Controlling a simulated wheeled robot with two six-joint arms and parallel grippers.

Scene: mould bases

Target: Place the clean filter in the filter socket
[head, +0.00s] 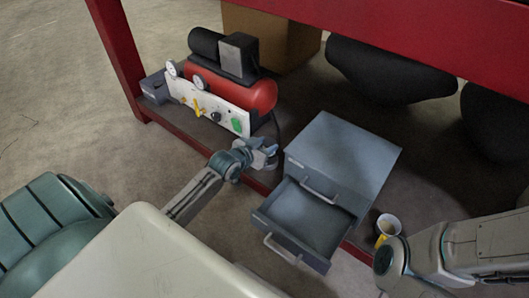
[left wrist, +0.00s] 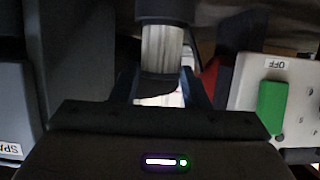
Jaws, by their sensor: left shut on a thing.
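My left gripper (head: 268,151) is between the red compressor (head: 262,97) and the grey drawer cabinet (head: 345,150). In the left wrist view it is shut on a filter (left wrist: 162,48) with pale pleats and dark ends. The filter stands about upright in that view, between the fingers. A dark part sits directly above the pleats; I cannot tell whether it is the filter's cap or the socket. I cannot make out the filter socket for certain in the head view. My right arm shows at the lower right, but its fingertips are not visible.
The cabinet's drawer (head: 308,222) is pulled open and looks empty. The compressor's white panel (head: 210,103) carries gauges and a green switch (left wrist: 272,106) near the left gripper. A red bench beam (head: 400,35) crosses above.

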